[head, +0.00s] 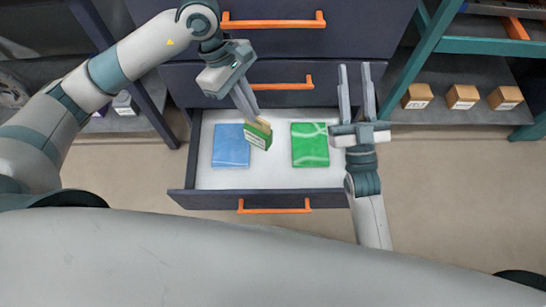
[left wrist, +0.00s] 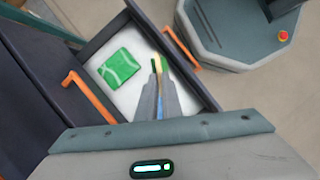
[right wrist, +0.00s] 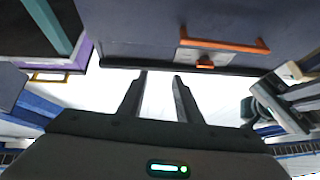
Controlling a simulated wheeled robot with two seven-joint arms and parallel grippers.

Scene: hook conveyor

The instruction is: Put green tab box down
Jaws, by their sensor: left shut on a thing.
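The green tab box (head: 258,135) is a small box with a green side, a white label and a tan top. My left gripper (head: 253,118) is shut on its top edge and holds it tilted over the open drawer (head: 275,183), between a blue square (head: 231,146) and a green square (head: 310,145) on the drawer's white floor. In the left wrist view the box (left wrist: 165,55) shows as a thin edge at the fingertips. Whether it touches the drawer floor I cannot tell. My right gripper (head: 357,75) is open and empty, beside the drawer's right side.
The drawer's orange handle (head: 274,206) is at its front, and closed drawers with orange handles (head: 281,86) are behind. Several small brown boxes (head: 462,97) stand on a shelf at the right. A teal frame post (head: 420,60) rises near my right gripper.

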